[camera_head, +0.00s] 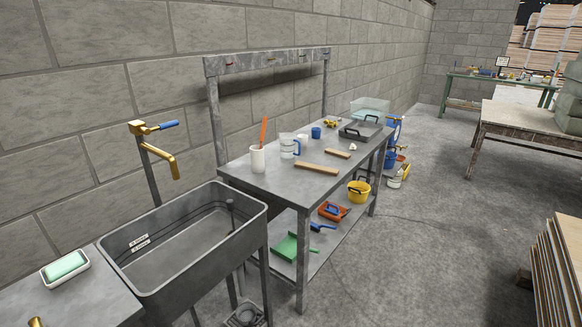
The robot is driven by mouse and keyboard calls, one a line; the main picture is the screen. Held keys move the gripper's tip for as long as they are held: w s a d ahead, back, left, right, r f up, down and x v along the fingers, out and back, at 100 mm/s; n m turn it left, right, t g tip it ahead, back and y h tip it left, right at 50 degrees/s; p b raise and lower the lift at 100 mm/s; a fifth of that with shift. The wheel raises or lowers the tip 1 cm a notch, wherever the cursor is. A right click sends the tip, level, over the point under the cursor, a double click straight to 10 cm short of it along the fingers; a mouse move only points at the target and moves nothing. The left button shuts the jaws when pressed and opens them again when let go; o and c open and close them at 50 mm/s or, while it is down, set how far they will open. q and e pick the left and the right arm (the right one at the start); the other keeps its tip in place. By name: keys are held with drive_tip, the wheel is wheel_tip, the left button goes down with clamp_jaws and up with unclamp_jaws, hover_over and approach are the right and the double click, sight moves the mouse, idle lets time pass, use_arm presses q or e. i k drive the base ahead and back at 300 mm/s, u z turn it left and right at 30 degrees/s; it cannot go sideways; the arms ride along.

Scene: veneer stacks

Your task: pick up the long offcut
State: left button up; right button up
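Two flat wooden offcuts lie on the grey metal workbench (265,199) in the middle of the view. The long offcut (317,169) lies near the bench's front edge. A shorter offcut (337,153) lies behind it and to the right. Both lie flat on the bare top, apart from each other. Neither of my grippers shows in this view.
A deep sink (150,285) is at left. Veneer stacks (560,270) stand at right; the floor between is open.

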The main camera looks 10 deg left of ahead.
sight(312, 167)
drive_tip(key=z, duration=0.85)
drive_tip(key=i, duration=5.7)
drive_tip(key=u, duration=4.15)
drive_tip(key=i, duration=0.15)
drive_tip(key=z, duration=0.3)
